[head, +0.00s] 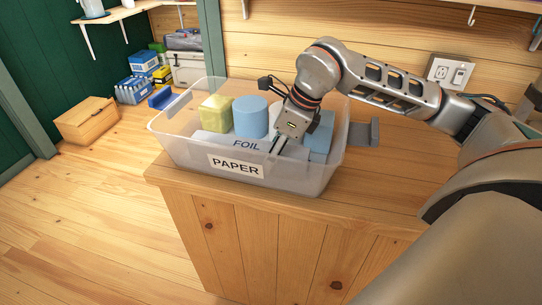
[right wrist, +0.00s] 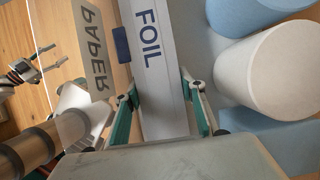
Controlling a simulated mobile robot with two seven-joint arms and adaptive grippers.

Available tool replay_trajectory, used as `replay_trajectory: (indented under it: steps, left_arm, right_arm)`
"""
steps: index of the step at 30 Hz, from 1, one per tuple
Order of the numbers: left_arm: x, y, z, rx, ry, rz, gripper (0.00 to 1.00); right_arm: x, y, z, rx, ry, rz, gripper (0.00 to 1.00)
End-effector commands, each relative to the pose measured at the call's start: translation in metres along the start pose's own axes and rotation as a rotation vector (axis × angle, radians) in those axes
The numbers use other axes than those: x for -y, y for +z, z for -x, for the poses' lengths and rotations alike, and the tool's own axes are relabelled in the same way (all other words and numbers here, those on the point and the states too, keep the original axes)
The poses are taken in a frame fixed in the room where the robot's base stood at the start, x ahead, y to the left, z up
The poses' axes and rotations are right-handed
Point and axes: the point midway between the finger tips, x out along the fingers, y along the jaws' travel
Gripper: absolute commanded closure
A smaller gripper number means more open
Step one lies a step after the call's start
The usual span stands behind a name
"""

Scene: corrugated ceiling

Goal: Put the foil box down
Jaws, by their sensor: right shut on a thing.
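The foil box (head: 225,142) is a long white carton with a blue FOIL label. It lies along the front wall inside a clear bin (head: 190,158) labelled PAPER. My right gripper (head: 277,146) reaches down into the bin and is shut on the box near its right part. In the right wrist view the foil box (right wrist: 152,55) sits between the two fingers (right wrist: 158,84). I cannot tell whether the box touches the bin floor. My left gripper (right wrist: 42,68) shows only in the right wrist view, outside the bin, with its fingers apart and empty.
Behind the box, the bin holds a yellow-green block (head: 215,113), a blue roll (head: 250,117), a white roll (right wrist: 265,72) and other blue items. The bin stands on a wooden counter (head: 375,195). A wooden box (head: 87,121) and several cartons stand left; the floor in front is clear.

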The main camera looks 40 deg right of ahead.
Motion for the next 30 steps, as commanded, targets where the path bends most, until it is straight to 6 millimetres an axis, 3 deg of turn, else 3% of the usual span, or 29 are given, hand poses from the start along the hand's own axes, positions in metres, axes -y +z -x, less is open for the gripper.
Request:
replay_trajectory:
  steps: [11, 12, 14, 25, 30]
  left_arm:
    - [0.001, -0.001, -0.001, -0.004, -0.002, -0.002, 0.48]
    - [0.002, -0.001, -0.001, -0.004, -0.003, -0.002, 0.48]
    - [0.002, -0.002, -0.001, -0.004, -0.003, -0.003, 0.48]
    - [0.003, -0.004, -0.001, -0.007, -0.004, -0.003, 0.48]
    - [0.003, -0.006, 0.0, -0.009, -0.004, -0.001, 0.48]
  right_arm:
    - [0.001, -0.002, -0.005, 0.002, -0.002, 0.001, 0.88]
    - [0.0, -0.003, -0.006, 0.001, -0.001, 0.001, 0.58]
    - [0.0, -0.002, -0.006, 0.001, -0.001, 0.001, 0.44]
    - [0.0, -0.001, -0.003, 0.002, -0.002, 0.001, 0.44]
    - [0.002, 0.0, 0.015, 0.005, -0.006, 0.002, 0.44]
